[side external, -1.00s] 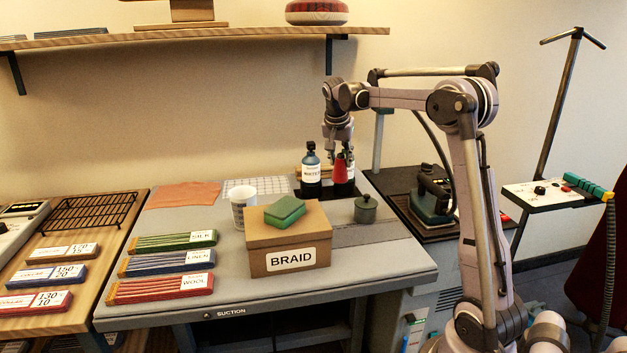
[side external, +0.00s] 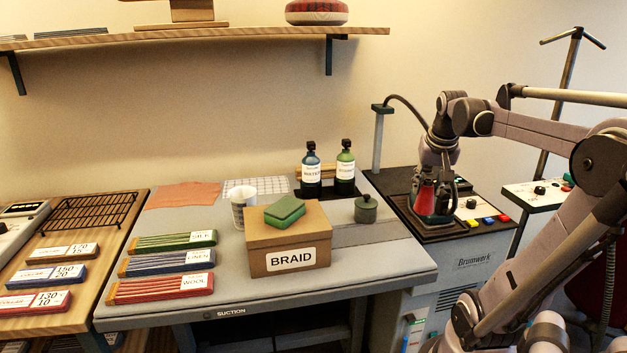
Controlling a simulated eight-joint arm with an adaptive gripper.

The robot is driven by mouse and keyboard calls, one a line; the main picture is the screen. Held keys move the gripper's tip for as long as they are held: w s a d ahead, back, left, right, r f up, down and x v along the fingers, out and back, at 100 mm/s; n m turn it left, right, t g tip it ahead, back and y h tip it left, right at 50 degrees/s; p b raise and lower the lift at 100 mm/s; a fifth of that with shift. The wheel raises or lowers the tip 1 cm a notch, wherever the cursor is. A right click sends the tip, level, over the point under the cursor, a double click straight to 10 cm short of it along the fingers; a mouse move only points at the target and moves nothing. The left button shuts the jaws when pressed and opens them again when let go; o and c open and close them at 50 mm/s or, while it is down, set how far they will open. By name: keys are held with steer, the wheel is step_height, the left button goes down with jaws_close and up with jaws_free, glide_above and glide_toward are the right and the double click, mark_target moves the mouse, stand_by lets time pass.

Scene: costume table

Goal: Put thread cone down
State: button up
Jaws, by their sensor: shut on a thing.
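The thread cone (side external: 425,198) is red and roughly upright, narrow end up. My gripper (side external: 426,182) is shut on it near its top. In this view the cone is in front of the dark iron on the stand to the right of the table. Whether the cone's base touches the stand or hangs above it I cannot tell. The iron (side external: 443,203) is partly hidden behind the cone and my gripper.
The dark-topped iron stand (side external: 462,234) has colored buttons. On the grey table (side external: 385,262) are two bottles (side external: 311,172), a lidded grey pot (side external: 365,209), a BRAID box (side external: 289,241) with a green block (side external: 285,208), and a white cup (side external: 242,215). The table's right front is bare.

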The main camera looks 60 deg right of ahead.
mark_target(431, 203)
steer(key=shift+s+a+f, duration=0.3)
steer(key=shift+s+a, duration=0.15)
steer(key=shift+s, duration=0.2)
steer(key=shift+s+a+f, duration=0.3)
steer(key=shift+s+a, duration=0.1)
steer(key=shift+s, duration=0.2)
steer(key=shift+w+a+f, duration=0.1)
steer(key=shift+f, duration=0.05)
steer(key=shift+w+a+f, duration=0.5)
steer(key=shift+w+f, duration=1.3)
steer(key=shift+w+a+f, duration=0.45)
steer(key=shift+w+f, duration=1.35)
steer(key=shift+w+a+f, duration=0.5)
steer(key=shift+w+f, duration=1.3)
steer(key=shift+f, duration=0.1)
steer(key=o, duration=1.2)
